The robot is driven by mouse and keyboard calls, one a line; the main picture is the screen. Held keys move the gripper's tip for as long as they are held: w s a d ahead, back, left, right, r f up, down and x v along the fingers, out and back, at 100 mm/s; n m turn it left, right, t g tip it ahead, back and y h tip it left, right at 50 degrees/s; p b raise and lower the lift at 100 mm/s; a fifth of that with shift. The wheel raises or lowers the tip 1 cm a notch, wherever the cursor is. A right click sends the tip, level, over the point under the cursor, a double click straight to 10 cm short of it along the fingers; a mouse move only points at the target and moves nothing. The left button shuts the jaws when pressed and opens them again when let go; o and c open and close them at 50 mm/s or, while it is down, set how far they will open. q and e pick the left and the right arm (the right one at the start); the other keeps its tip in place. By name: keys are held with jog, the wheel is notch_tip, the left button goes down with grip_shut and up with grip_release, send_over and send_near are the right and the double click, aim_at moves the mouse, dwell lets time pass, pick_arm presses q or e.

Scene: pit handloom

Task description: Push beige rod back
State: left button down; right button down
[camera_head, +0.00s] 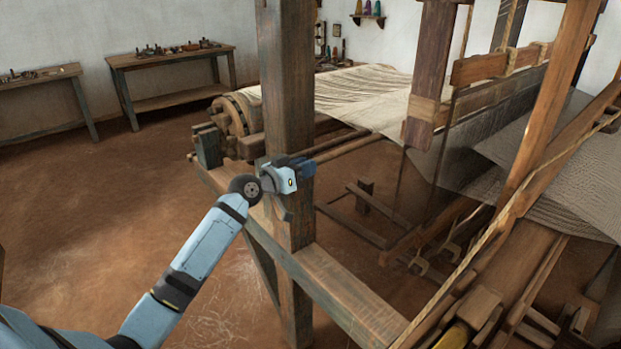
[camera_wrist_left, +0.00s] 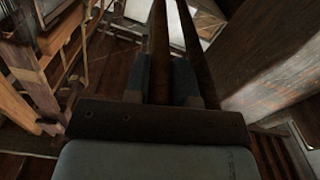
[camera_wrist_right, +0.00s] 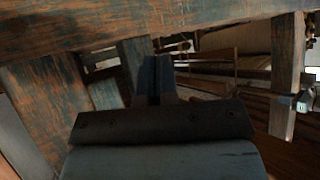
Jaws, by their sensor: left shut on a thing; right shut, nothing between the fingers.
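The rod (camera_head: 345,148) looks brown rather than beige. It runs from the left gripper towards the upper right, beside the upright wooden post. My left gripper (camera_head: 305,167) is at the post and is shut on the rod. In the left wrist view the rod (camera_wrist_left: 159,45) passes between the fingers, in dim light. My right gripper (camera_wrist_right: 157,78) shows only in its own wrist view. Its fingers are together with nothing between them, below a weathered beam.
The upright post (camera_head: 288,110) stands directly by the left gripper. A low beam (camera_head: 335,285) runs along the loom's near side. A wooden roller (camera_head: 235,112) and pale cloth (camera_head: 360,88) lie behind. The floor to the left is mostly clear, with workbenches (camera_head: 170,58) at the wall.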

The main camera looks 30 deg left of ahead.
pick_arm(q)
jog(key=shift+a+r, duration=0.15)
jog(key=c, duration=1.2)
grip_release()
jog(key=shift+o, duration=1.2)
jog(key=shift+a, duration=0.1)
jog(key=shift+d+p, duration=0.5)
jog(key=shift+p, duration=0.15)
jog(key=s+d+p, duration=0.2)
jog(key=d+p, duration=0.1)
jog(key=d, duration=0.1)
jog(key=b+v, duration=0.2)
jog(key=v, duration=1.2)
jog(key=s+d+f+g+y+p, duration=0.1)
jog(key=s+d+f+g+p, duration=0.3)
jog(key=s+d+f+p, duration=0.6)
jog(key=shift+d+f+m+y, duration=0.3)
jog(key=shift+d+f+y, duration=0.1)
jog(key=shift+d+f, duration=1.4)
pick_arm(e)
notch_tip(320, 180, up, 12)
jog(key=shift+r, duration=0.25)
pick_arm(q)
jog(key=shift+a+f, duration=0.15)
